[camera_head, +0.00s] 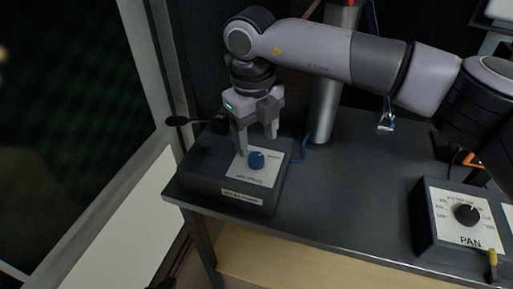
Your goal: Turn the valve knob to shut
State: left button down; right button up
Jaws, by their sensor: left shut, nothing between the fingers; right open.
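The small print on the plate is too blurred to read. My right gripper (257,143) comes in from the right and points down over the knob. Its fingers are apart with nothing held between them. The fingertips are close above and behind the knob; I cannot tell whether they touch it. My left gripper is not in view.
The dark table (330,205) is clear between the knob's box and a second box (440,232) marked PAN with a black knob (467,215). A metal post (328,105) stands behind. A thin black stalk (177,121) sticks out left of the box.

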aim_at(257, 157)
jog(key=shift+f, duration=2.65)
jog(key=c, duration=1)
jog(key=shift+c, duration=0.2)
